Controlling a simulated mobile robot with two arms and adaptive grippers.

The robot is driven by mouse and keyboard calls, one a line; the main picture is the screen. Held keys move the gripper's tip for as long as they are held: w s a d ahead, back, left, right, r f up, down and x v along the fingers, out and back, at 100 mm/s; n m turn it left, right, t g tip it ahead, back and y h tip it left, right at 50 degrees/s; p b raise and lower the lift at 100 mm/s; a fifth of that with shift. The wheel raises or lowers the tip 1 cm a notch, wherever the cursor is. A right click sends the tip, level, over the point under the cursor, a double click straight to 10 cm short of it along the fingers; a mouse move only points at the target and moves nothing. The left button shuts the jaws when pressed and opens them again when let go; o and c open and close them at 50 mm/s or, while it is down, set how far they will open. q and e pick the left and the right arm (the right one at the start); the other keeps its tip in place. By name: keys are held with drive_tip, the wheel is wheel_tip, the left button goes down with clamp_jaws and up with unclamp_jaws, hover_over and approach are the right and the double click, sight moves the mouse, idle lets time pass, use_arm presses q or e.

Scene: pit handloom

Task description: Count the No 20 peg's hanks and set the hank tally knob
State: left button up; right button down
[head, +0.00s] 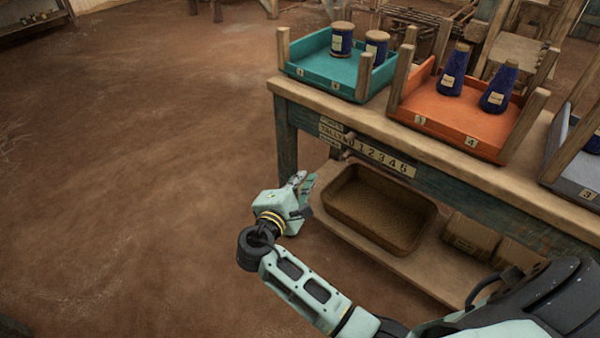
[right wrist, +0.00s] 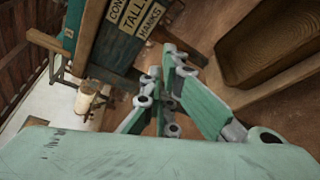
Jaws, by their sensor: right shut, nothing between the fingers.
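The tally board (head: 366,148) is on the front of the wooden bench, with a row of numerals from 0 upward. Its label plate (right wrist: 137,17) shows TALLY and HANKS in the right wrist view. Two small wooden knobs are at the low-number end, an upper knob (head: 350,135) and a lower knob (head: 346,155); their exact settings are too small to tell. My right gripper (head: 303,181) is shut and empty, in front of the bench, below and left of the knobs and apart from them. It also shows in the right wrist view (right wrist: 165,85). No hanks or No 20 peg are visible. My left gripper is out of view.
A brown basket (head: 372,217) sits on the low shelf beside my right gripper. The floor at left is clear.

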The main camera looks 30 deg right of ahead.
sight(347, 155)
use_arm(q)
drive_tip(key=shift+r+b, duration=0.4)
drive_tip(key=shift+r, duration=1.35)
use_arm(e)
drive_tip(key=w+d, duration=0.2)
drive_tip(key=d, duration=0.7)
drive_tip(key=shift+w+r, duration=0.15)
drive_tip(key=shift+w, duration=0.25)
